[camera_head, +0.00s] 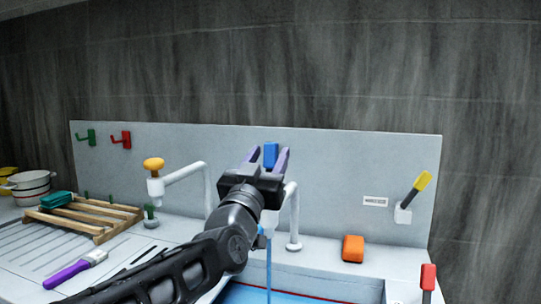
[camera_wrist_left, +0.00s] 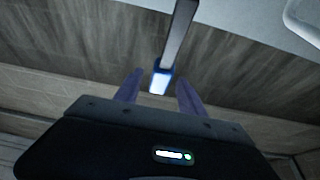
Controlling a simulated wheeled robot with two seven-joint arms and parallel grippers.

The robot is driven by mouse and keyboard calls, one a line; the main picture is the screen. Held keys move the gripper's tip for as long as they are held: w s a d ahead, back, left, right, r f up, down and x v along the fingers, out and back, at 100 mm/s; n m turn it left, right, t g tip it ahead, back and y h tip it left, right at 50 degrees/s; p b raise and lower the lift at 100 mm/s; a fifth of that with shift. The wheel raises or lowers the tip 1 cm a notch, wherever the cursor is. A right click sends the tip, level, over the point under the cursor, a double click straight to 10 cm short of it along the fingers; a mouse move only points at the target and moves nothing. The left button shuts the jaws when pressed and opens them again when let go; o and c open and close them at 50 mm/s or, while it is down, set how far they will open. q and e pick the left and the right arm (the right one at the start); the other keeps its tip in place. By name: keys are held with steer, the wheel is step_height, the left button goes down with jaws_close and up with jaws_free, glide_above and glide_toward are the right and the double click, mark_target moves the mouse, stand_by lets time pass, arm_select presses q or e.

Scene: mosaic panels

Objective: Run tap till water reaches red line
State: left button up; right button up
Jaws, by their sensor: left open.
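My left gripper (camera_head: 269,154) is open, with its purple fingers on either side of a blue tap handle (camera_head: 271,149). In the left wrist view the blue end (camera_wrist_left: 161,82) of a grey lever shows between the open fingertips (camera_wrist_left: 157,82); I cannot tell whether they touch it. The white tap (camera_head: 292,215) is partly hidden behind my gripper. A thin blue stream of water (camera_head: 268,270) falls into the sink basin. Blue water (camera_head: 240,295) shows at the bottom edge, with a thin reddish line (camera_head: 300,293) along the basin's back wall. My right gripper is out of view.
A second tap with an orange knob (camera_head: 153,164) stands to the left. A wooden rack (camera_head: 85,215), a purple brush (camera_head: 75,269) and pots (camera_head: 28,184) lie further left. An orange block (camera_head: 353,248), a yellow-handled lever (camera_head: 413,196) and a red-topped piece (camera_head: 428,277) are at right.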

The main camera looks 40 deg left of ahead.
arm_select(q)
steer(key=v, duration=0.6)
steer(key=shift+b, duration=0.4)
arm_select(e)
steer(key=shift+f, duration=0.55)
